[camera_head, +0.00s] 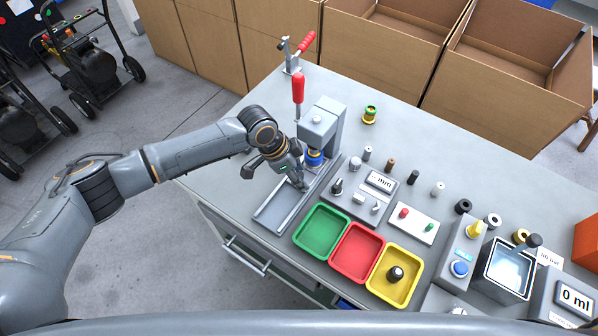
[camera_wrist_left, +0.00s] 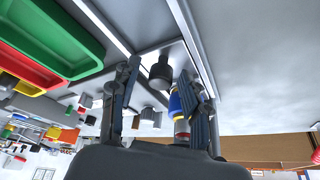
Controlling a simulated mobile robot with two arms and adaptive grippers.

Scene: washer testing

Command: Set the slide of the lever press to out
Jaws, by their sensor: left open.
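The lever press (camera_head: 325,122) is a grey column with a red-handled lever (camera_head: 298,88), standing on the table's left part. A blue part (camera_head: 314,157) sits under its head. Its slide track (camera_head: 273,212) is a long grey channel running toward the front edge. My left gripper (camera_head: 301,184) is over this track, just in front of the press head, pointing down. In the left wrist view my open fingers (camera_wrist_left: 160,75) stand on either side of a dark round knob (camera_wrist_left: 161,70). I cannot tell whether they touch it. The gripper partly hides the slide in the head view.
Green (camera_head: 321,231), red (camera_head: 357,252) and yellow (camera_head: 394,274) trays lie right of the track. A grey gauge block (camera_head: 363,195) stands close to the press on its right. A red-handled clamp (camera_head: 293,57) is at the back corner. Open cardboard boxes (camera_head: 388,40) stand behind the table.

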